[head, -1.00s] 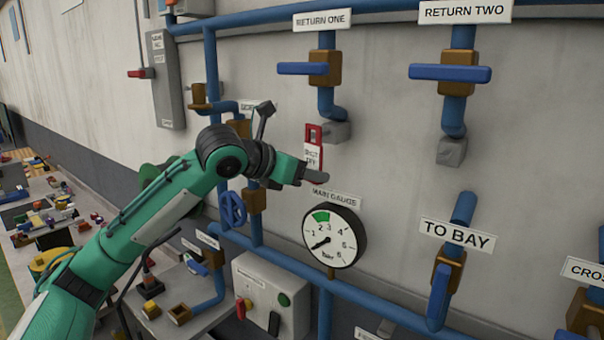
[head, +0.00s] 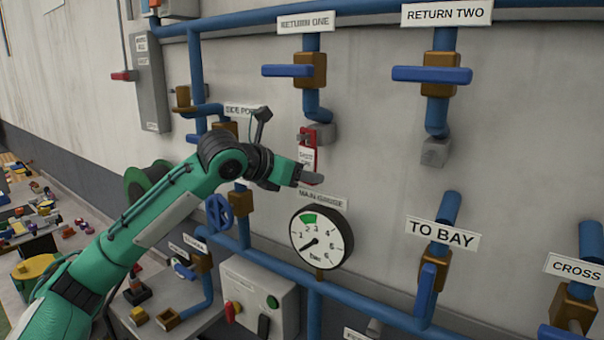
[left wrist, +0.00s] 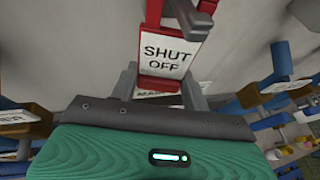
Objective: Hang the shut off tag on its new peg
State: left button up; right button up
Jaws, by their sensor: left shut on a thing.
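The shut off tag (head: 307,156) is a red frame with a white "SHUT OFF" label. My left gripper (head: 312,178) is shut on its lower end and holds it upright near the wall, above the main gauge. In the left wrist view the tag (left wrist: 172,52) stands between the grey fingers (left wrist: 165,85), its label readable and its top cut off by the frame. In the head view the tag's top overlaps a grey block (head: 323,133) at the foot of the RETURN ONE pipe. I cannot tell whether its opening is around a peg. My right gripper is not in view.
The MAIN GAUGE dial (head: 321,238) is just below the gripper. Blue pipes and valves surround it, including the RETURN ONE handle (head: 288,71) above and the TO BAY valve (head: 428,282) at right. A grey control box (head: 260,288) is below. Bare wall lies right of the tag.

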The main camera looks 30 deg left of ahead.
pick_arm(q)
jog(key=o, duration=1)
